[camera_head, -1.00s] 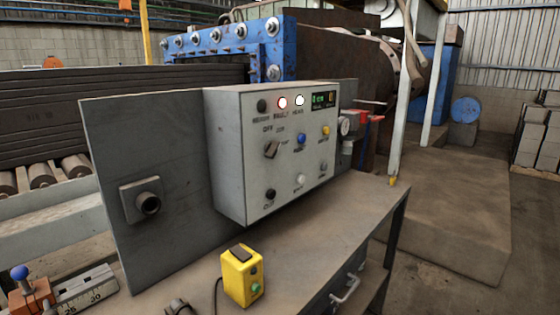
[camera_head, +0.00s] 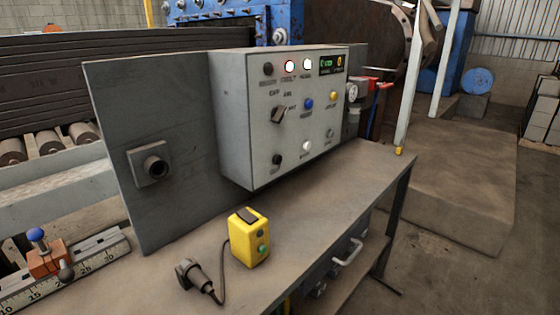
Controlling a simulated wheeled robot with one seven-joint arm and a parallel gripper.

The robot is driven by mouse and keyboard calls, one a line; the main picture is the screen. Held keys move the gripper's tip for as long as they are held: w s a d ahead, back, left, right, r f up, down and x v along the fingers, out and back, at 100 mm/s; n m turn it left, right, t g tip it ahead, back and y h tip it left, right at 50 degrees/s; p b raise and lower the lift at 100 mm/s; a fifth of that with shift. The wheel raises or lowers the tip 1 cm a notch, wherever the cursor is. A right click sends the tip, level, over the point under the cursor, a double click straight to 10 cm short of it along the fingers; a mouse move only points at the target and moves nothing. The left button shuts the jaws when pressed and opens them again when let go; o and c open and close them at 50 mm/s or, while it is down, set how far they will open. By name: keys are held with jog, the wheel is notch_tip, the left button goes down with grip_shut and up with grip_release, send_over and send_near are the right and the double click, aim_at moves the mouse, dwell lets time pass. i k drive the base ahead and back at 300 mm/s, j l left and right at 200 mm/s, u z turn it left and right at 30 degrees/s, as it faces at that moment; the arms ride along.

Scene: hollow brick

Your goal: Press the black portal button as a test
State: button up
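A grey control box (camera_head: 232,125) is fixed to an upright dark grey plate (camera_head: 115,120) on the workbench. One black round button (camera_head: 268,69) is at its upper left, and another black button (camera_head: 278,160) is at its lower left. Their labels are too small to read, so I cannot tell which one is the portal button. A yellow hand box (camera_head: 245,245) stands on the bench in front, with a black part (camera_head: 247,215) on top and green and yellow round parts on one side. My gripper is not in view.
A dark plug (camera_head: 197,280) lies on the bench, with a cable running to the yellow box. A round socket (camera_head: 152,165) sticks out of the plate. A ruler with an orange block (camera_head: 46,262) is at lower left. The bench top (camera_head: 330,205) right of the yellow box is clear.

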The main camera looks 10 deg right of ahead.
aim_at(278, 159)
jog(key=i+l, duration=0.3)
jog(key=l, duration=0.2)
jog(key=i+l, duration=0.35)
jog(key=l, duration=0.15)
jog(key=u, duration=1.55)
